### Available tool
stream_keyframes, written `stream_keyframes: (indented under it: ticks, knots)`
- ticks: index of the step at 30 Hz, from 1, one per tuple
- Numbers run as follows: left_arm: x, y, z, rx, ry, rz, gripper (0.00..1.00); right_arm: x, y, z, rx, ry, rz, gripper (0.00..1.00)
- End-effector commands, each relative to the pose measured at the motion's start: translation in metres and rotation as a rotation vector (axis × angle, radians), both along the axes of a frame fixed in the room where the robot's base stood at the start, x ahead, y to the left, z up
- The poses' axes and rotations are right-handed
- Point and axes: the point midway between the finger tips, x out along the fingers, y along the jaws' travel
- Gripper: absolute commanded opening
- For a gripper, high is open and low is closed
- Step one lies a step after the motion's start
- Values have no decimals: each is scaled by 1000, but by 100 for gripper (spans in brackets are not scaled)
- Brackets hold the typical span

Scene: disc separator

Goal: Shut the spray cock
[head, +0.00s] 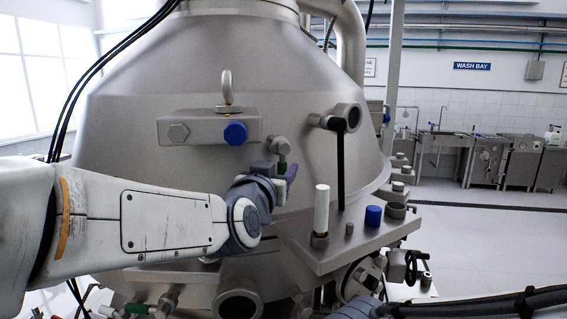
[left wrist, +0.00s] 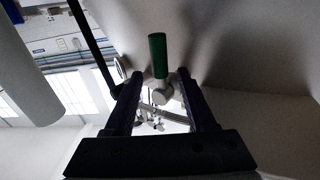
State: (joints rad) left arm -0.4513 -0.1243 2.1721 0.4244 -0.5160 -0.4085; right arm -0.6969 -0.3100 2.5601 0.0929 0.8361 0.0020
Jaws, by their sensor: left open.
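A small metal cock with a green handle (head: 282,167) sits on the separator's cone, below the block with the blue knob; I take it for the spray cock. Its handle hangs down from the metal body (head: 281,146). In the left wrist view the green handle (left wrist: 157,54) and its round body (left wrist: 163,91) show between the finger tips. My left gripper (head: 281,172) is open, with its fingers either side of the cock. It also shows in the left wrist view (left wrist: 160,88), and contact cannot be told. My right gripper is not in view.
A black lever (head: 340,170) hangs from a round port right of the cock. A white cylinder (head: 321,208) and a blue cap (head: 373,215) stand on the deck at lower right. Another green-handled valve (head: 136,308) is at lower left. A metal block (head: 205,128) juts out above.

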Motion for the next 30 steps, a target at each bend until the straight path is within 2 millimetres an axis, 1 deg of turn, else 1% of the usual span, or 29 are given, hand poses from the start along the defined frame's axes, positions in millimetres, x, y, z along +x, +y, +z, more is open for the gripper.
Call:
stream_keyframes:
  ticks: [4,11,12,14,15,16,17,30]
  knots:
    - [3,0,0,0,0,3,56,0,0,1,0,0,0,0]
    - [3,1,0,0,0,4,56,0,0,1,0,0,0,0]
    - [3,1,0,0,0,4,52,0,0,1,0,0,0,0]
    - [3,1,0,0,0,4,29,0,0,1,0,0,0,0]
    - [3,1,0,0,0,4,14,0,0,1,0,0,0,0]
    - [3,1,0,0,0,4,2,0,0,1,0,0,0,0]
    - [3,1,0,0,0,4,0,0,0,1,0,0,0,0]
    - [3,-1,0,-1,0,2,0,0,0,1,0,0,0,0]
